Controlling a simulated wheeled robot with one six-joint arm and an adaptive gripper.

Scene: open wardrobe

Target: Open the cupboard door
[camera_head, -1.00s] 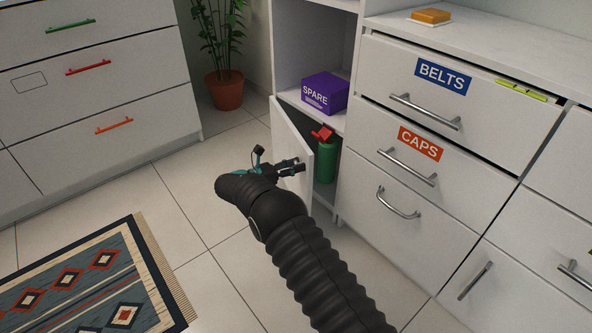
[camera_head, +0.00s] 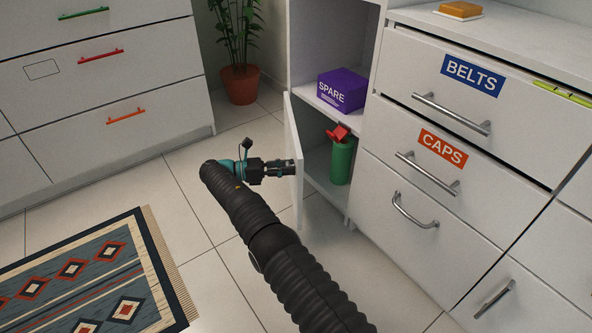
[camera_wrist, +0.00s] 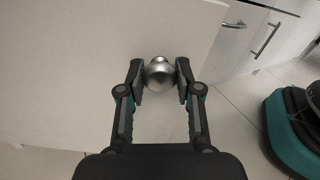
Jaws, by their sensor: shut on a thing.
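The white cupboard door (camera_head: 295,170) stands well open, hinged at its left side, and shows nearly edge-on in the head view. My gripper (camera_head: 287,167) is at its outer face. In the wrist view my gripper (camera_wrist: 159,84) is shut on the round metal knob (camera_wrist: 158,73) of the door (camera_wrist: 70,60), one finger on each side. In the head view the knob is hidden by the gripper. Inside the cupboard compartment (camera_head: 318,165) a green bottle with a red top (camera_head: 342,160) stands on the floor.
A purple SPARE box (camera_head: 342,90) sits on the shelf above. Drawers labelled BELTS (camera_head: 440,85) and CAPS (camera_head: 420,165) are to the right. A potted plant (camera_head: 240,85) stands behind the door. A patterned rug (camera_head: 95,275) lies at lower left, with clear tiles between.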

